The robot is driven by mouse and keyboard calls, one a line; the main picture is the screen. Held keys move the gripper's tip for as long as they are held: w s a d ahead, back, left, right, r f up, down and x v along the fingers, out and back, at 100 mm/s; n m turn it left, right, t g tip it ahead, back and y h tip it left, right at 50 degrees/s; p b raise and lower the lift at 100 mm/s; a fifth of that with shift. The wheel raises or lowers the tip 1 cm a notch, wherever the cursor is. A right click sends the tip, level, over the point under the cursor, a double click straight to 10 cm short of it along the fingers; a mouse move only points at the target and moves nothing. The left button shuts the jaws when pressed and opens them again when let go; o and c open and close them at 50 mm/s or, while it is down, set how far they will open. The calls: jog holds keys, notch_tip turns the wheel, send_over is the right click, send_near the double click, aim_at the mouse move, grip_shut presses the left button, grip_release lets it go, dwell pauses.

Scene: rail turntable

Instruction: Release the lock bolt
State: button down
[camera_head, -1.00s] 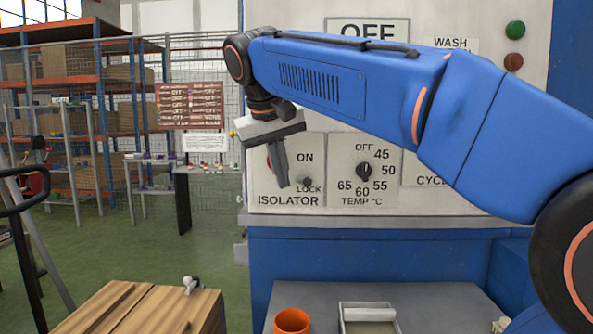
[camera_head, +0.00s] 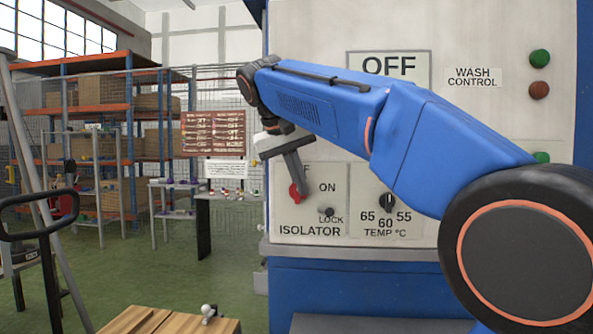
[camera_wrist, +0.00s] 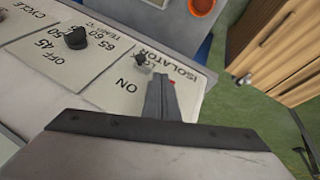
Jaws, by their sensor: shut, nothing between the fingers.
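The isolator panel (camera_head: 284,216) has a red switch (camera_head: 295,193) and a small dark lock knob (camera_head: 326,211) beside the word LOCK. In the wrist view the lock knob (camera_wrist: 140,58) stands just left of the fingertips. My gripper (camera_head: 301,194) is shut and empty in front of the panel, with its tips above and left of the lock knob in the head view. In the wrist view my gripper (camera_wrist: 160,77) partly hides the red switch (camera_wrist: 172,82). The tips appear apart from the lock knob; their distance to the red switch I cannot tell.
The temperature dial (camera_head: 387,201) is right of the isolator, under an OFF display (camera_head: 388,66). A ledge (camera_head: 350,250) runs below the panel. A wooden box top (camera_head: 165,320) stands at the lower left. Green floor lies open left of the machine.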

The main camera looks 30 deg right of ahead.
aim_at(331, 211)
jog(key=d+f, duration=0.1)
jog(key=f, duration=0.1)
jog(key=d+f, duration=0.1)
jog(key=d, duration=0.1)
jog(key=shift+d+f, duration=0.2)
jog(key=shift+f, duration=0.15)
jog(key=shift+s+d+f, duration=0.25)
jog(key=shift+d+f, duration=0.15)
jog(key=shift+d, duration=0.3)
jog(key=shift+s+d+f, duration=0.2)
jog(key=shift+s+d, duration=0.35)
jog(key=shift+d, duration=0.3)
